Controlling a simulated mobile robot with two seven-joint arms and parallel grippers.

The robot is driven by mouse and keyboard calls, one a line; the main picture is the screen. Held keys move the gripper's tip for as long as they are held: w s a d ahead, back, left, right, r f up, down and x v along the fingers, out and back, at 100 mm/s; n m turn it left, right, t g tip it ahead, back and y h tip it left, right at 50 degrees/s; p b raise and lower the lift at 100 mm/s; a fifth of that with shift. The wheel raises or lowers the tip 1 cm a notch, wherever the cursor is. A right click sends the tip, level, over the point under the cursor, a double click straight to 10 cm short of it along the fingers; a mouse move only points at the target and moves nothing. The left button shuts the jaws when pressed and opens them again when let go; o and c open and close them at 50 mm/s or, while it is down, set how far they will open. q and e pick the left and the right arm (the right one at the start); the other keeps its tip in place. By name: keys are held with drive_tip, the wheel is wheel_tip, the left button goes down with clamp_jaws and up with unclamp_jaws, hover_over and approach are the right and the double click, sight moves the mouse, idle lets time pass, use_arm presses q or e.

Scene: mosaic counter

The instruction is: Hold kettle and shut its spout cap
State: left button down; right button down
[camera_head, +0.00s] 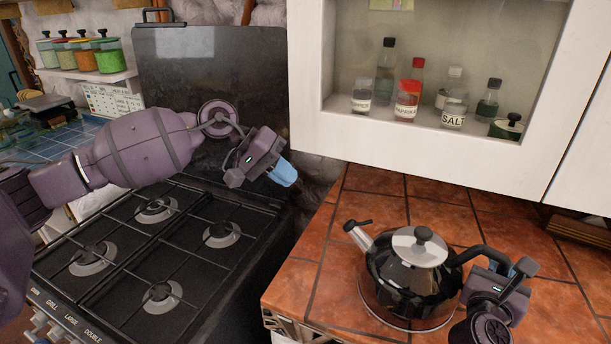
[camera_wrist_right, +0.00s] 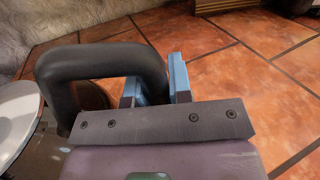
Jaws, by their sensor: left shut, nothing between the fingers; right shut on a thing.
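A shiny dark kettle (camera_head: 408,285) with a silver top and black lid knob stands upright on the tiled counter. Its spout points left, with a small black spout cap (camera_head: 357,224) at the tip; the cap is too small to tell exactly how it sits. My right gripper (camera_head: 520,268) is shut on the black kettle handle (camera_head: 487,252) at the kettle's right side. The right wrist view shows the handle (camera_wrist_right: 100,62) running between the blue fingers (camera_wrist_right: 155,85). My left gripper (camera_head: 284,173) is shut and empty above the stove's back right, up and left of the spout, apart from it.
A gas stove (camera_head: 150,250) with several burners lies left of the counter. A dark upright stove lid (camera_head: 210,90) stands behind it. A white wall cabinet (camera_head: 450,150) with jars hangs above the counter. The tiled counter (camera_head: 320,250) left of the kettle is clear.

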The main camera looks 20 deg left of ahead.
drive_tip(key=c, duration=1)
unclamp_jaws()
drive_tip(key=shift+o, duration=0.2)
drive_tip(key=shift+s, duration=0.1)
